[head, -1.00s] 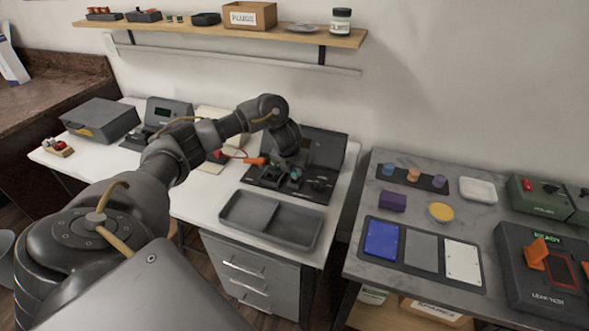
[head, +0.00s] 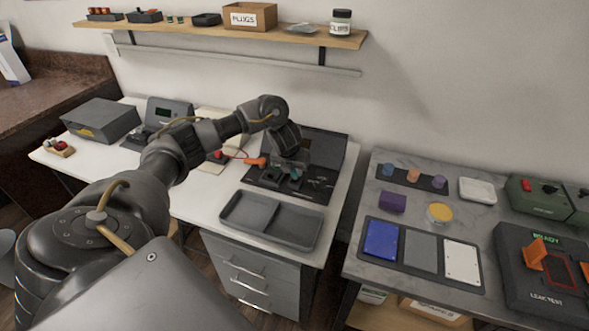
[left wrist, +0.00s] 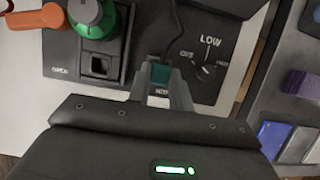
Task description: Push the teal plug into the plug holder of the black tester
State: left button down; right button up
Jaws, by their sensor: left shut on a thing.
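The black tester (head: 318,148) stands at the right end of the white bench. Its panel in the left wrist view has a black block with a square opening (left wrist: 97,65), a green knob (left wrist: 92,18) and a dial marked LOW (left wrist: 205,72). My left gripper (left wrist: 161,88) is shut on the teal plug (left wrist: 160,73), right of that block and left of the dial. A dark cable runs up from near the plug. The plug's lower end is hidden, so I cannot tell whether it sits in a holder. My right gripper is not in view.
An orange handle (left wrist: 35,18) is at the panel's left. A grey two-part tray (head: 270,220) lies in front of the tester. A marble-topped bench (head: 345,262) with boards and a leak tester (head: 545,300) stands to the right, across a gap.

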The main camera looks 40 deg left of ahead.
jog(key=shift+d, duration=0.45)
pick_arm(q)
jog(key=shift+f, duration=0.15)
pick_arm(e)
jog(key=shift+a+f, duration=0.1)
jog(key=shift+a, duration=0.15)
pick_arm(q)
jog(key=shift+f, duration=0.3)
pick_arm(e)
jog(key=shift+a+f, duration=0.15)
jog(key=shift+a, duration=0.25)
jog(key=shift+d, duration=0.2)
pick_arm(q)
jog(key=shift+f, duration=0.15)
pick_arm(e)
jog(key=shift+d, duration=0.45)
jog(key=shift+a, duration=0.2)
pick_arm(q)
jog(key=shift+b, duration=0.3)
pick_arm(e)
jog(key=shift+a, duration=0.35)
